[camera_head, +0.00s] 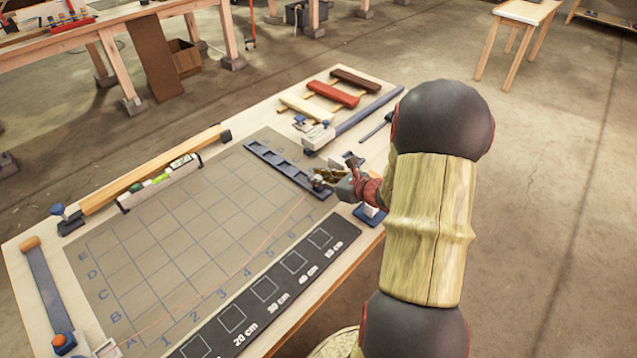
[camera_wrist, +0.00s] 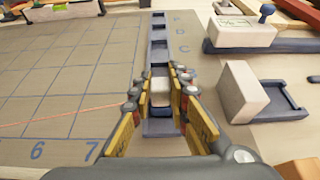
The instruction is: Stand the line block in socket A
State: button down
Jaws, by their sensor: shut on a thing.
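The line block (camera_wrist: 160,91), small and pale, is between the two yellow-padded fingers of my gripper (camera_wrist: 160,88) in the wrist view. My gripper is shut on it, over the near end of the dark blue socket rail (camera_head: 283,166). The rail also shows in the wrist view (camera_wrist: 158,127), running away from me with open compartments beyond the block. Letters stand beside it; the near letter is hidden by a finger. I cannot tell whether the block's foot is inside socket A. In the head view my gripper (camera_head: 320,179) largely hides the block. A thin pink line runs across the board towards it.
A pale block in a blue holder (camera_wrist: 246,92) stands right of the rail in the wrist view. The gridded mat (camera_head: 185,235) left of the rail is mostly clear. A dark strip with marked squares (camera_head: 265,290) lies along the near edge. Coloured laths (camera_head: 332,94) lie at the back.

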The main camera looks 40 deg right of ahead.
jog(key=shift+f, duration=0.25)
jog(key=shift+f, duration=0.15)
jog(key=c, duration=1.8)
grip_release()
jog(key=shift+o, duration=0.4)
jog(key=shift+r, duration=0.2)
